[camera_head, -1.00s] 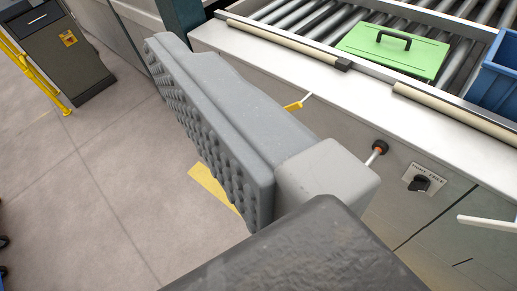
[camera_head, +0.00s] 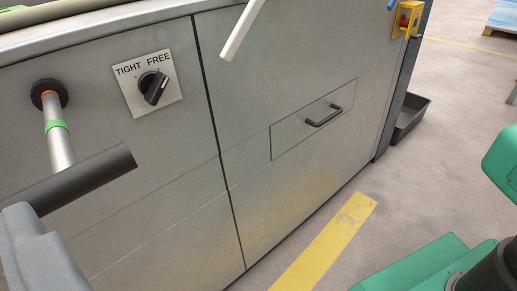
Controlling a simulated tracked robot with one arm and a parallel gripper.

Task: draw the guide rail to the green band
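A metal rod (camera_head: 61,152) comes out of a black collar (camera_head: 48,94) on the grey panel at left. An orange ring sits on it at the collar, and a green band (camera_head: 57,127) sits farther out, clear of the collar. The rod meets a dark crossbar handle (camera_head: 90,178). Part of my grey gripper (camera_head: 35,255) shows at the lower left, beside the bar's left end. Its grip is out of frame, so I cannot tell if it holds the bar. A TIGHT/FREE knob (camera_head: 154,87) is right of the rod; its pale mark seems towards FREE.
A white lever (camera_head: 241,30) juts out at the top. A panel with a black handle (camera_head: 323,115) is to its right. A dark bin (camera_head: 410,118) stands beyond the machine's corner. The floor has a yellow strip (camera_head: 325,245).

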